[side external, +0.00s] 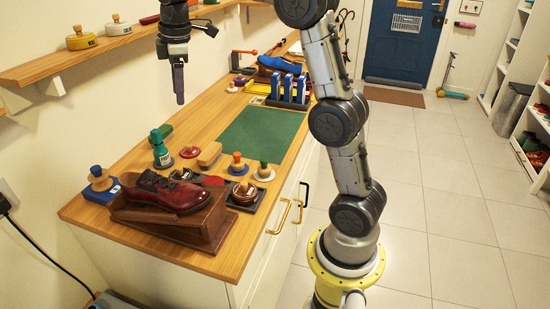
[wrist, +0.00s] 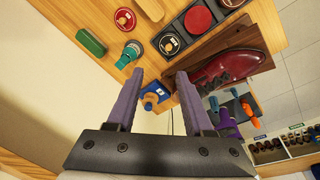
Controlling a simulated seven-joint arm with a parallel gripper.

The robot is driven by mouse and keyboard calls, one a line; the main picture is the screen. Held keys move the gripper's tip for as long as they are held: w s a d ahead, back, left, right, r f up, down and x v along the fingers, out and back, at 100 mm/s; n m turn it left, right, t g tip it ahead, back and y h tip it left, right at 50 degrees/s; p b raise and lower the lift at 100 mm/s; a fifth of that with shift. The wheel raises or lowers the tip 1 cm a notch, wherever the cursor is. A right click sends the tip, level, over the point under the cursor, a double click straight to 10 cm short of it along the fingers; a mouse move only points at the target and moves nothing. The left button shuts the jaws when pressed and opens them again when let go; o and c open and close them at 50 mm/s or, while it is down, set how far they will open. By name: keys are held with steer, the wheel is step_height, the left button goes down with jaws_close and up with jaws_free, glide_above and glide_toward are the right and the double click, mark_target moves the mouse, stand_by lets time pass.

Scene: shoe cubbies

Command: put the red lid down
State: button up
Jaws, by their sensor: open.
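A plain red disc, which looks like the red lid (side external: 213,181), lies in the middle compartment of a dark tray on the wooden counter, behind the dark red shoe. It also shows in the wrist view (wrist: 197,19), flat in the tray. My gripper (side external: 179,98) hangs high above the counter, pointing down, well above the lid. In the wrist view my gripper (wrist: 160,76) has its purple fingers spread with nothing held between them. A blue block with a wooden knob (wrist: 152,96) shows far below, between the fingers.
The dark red shoe (side external: 170,193) rests on a wooden stand at the counter's near end. The green mat (side external: 262,136) is bare. A wall shelf (side external: 100,50) runs alongside my gripper.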

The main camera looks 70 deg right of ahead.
steer(key=s+a+r+m+t, duration=0.1)
steer(key=s+a+r+m, duration=0.15)
steer(key=s+a, duration=0.55)
steer(key=s+a+f+m+t, duration=0.1)
steer(key=s+a+f+m, duration=0.1)
steer(key=s, duration=0.8)
steer(key=s+a+f+m+t, duration=0.1)
steer(key=s+f+m, duration=0.3)
steer(key=s, duration=0.6)
step_height(320, 180, down, 3)
steer(key=shift+s+a+r+t+y, duration=0.2)
steer(key=shift+s+a+t+y, duration=0.1)
steer(key=shift+a, duration=0.2)
